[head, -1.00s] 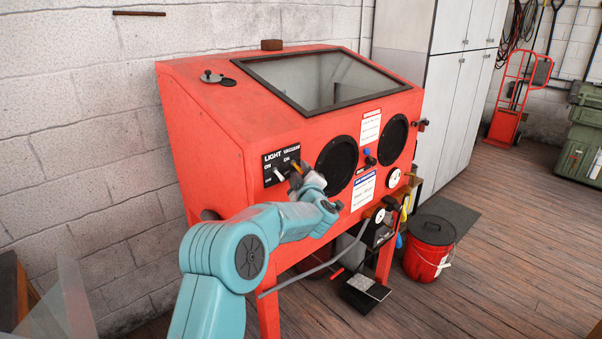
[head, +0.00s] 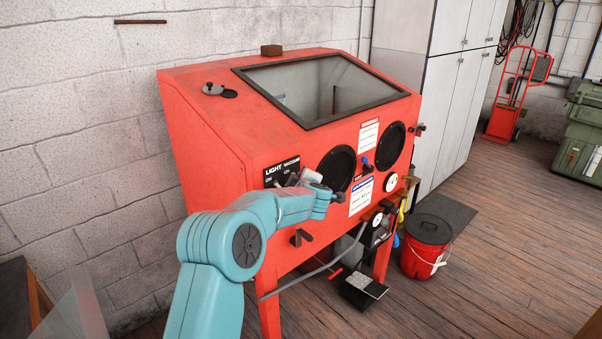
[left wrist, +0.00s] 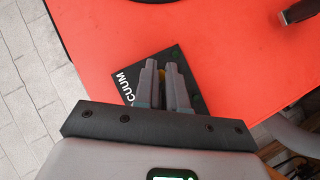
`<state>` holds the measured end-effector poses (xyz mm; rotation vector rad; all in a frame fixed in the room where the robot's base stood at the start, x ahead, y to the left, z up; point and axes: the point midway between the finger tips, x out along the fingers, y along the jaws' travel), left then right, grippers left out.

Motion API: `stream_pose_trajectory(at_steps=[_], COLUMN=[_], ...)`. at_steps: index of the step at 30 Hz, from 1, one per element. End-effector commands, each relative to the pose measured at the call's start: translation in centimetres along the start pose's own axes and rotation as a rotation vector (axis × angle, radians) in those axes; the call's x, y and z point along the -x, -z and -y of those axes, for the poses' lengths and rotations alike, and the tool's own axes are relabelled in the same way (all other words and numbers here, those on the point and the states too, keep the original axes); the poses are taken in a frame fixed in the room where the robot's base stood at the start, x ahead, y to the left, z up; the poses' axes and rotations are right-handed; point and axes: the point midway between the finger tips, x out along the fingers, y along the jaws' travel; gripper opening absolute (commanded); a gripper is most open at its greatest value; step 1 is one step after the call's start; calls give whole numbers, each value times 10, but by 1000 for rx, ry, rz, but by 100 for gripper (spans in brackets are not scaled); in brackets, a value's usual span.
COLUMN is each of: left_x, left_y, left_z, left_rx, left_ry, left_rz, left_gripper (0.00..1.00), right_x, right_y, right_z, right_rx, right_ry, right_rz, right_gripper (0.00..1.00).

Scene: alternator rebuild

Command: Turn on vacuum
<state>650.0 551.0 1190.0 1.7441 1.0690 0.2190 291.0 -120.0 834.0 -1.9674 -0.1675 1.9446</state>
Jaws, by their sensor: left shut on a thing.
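The red blast cabinet (head: 215,120) stands against the block wall. Its black switch panel (head: 270,174), labelled LIGHT and VACUUM, is on the upper left of its front. A small pale light switch (head: 277,183) shows on the panel's left side. My left gripper (head: 294,181) is at the panel's right side and hides the vacuum switch in the head view. In the left wrist view the gripper (left wrist: 162,68) is over the panel (left wrist: 192,62), beside the letters "CUUM". Its fingers are nearly together, with a sliver of brass colour between them. The switch's position cannot be told. My right gripper is not in view.
Two round black glove ports (head: 338,168) and white placards (head: 361,195) lie right of the panel. A dark latch (head: 301,237) sticks out below my arm. A red bucket (head: 427,243) stands on the floor at right.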

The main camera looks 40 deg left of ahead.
Motion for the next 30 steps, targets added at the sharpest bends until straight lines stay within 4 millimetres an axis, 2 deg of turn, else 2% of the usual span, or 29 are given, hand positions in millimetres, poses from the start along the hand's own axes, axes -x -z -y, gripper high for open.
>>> stream_pose_trajectory(at_steps=[1,15,30], left_x=[1,1,1], left_y=[5,12,15], left_z=[-5,-14,-16], left_rx=[26,191,242], left_ry=[25,227,297], left_rz=[19,194,252], left_gripper=[0,0,0], right_x=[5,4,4], right_y=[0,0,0], right_z=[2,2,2], right_rx=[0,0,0], right_ry=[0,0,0], right_rz=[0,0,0], right_gripper=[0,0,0])
